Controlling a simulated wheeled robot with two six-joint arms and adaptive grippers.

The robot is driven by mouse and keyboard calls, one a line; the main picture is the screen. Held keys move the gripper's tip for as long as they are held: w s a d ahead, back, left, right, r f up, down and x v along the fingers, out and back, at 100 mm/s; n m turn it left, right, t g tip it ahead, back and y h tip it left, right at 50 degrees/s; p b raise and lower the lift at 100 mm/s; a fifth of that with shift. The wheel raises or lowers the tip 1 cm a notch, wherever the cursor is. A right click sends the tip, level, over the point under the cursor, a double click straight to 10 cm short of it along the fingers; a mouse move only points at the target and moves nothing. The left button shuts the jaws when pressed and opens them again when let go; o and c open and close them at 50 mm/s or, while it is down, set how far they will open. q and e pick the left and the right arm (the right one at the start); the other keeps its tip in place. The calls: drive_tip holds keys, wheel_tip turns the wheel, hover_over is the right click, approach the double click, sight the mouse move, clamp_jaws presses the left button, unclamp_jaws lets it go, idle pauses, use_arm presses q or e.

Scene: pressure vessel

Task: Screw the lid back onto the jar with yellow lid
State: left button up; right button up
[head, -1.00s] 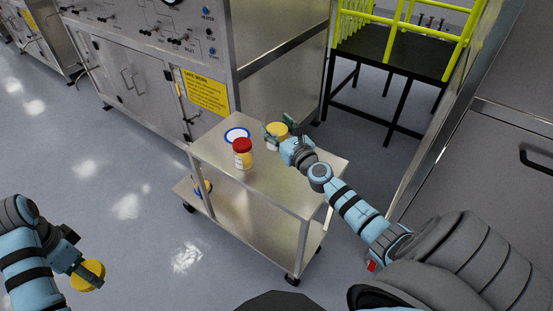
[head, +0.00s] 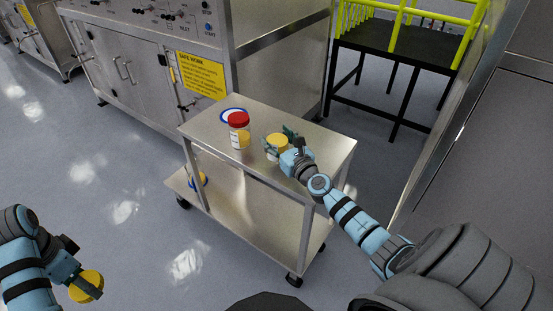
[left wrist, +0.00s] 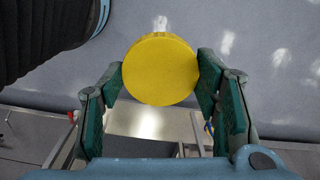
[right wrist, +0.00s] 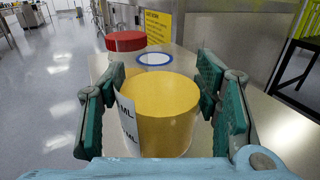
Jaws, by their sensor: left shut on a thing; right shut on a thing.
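A yellow lid (left wrist: 160,68) is between the fingers of my left gripper (left wrist: 160,85), which is shut on it. In the head view the lid (head: 86,286) is at the bottom left, over the floor and well away from the cart. My right gripper (right wrist: 160,108) is shut around the sides of an open-topped jar (right wrist: 158,112) with yellow inside and a white label marked ML. In the head view this jar (head: 277,146) is at the cart's top, right of the red-lidded jar; I cannot tell whether it touches the surface.
The metal cart (head: 252,173) carries a red-lidded jar (head: 239,130) and a blue-rimmed white disc (head: 232,115). A steel cabinet with a yellow sign (head: 200,75) stands behind. A black platform with yellow rails (head: 400,60) is at the back right. Floor is clear between lid and cart.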

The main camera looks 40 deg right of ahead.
sight(277, 149)
use_arm(q)
drive_tip(key=shift+r, duration=0.15)
use_arm(e)
drive_tip(key=shift+r, duration=0.2)
wheel_tip(277, 149, down, 5)
drive_tip(key=b, duration=0.4)
drive_tip(key=shift+r, duration=0.15)
use_arm(q)
wheel_tip(277, 149, down, 4)
drive_tip(key=shift+f, duration=0.15)
use_arm(e)
drive_tip(key=shift+r, duration=0.15)
use_arm(q)
drive_tip(key=shift+f, duration=0.15)
use_arm(e)
drive_tip(key=o, duration=1.7)
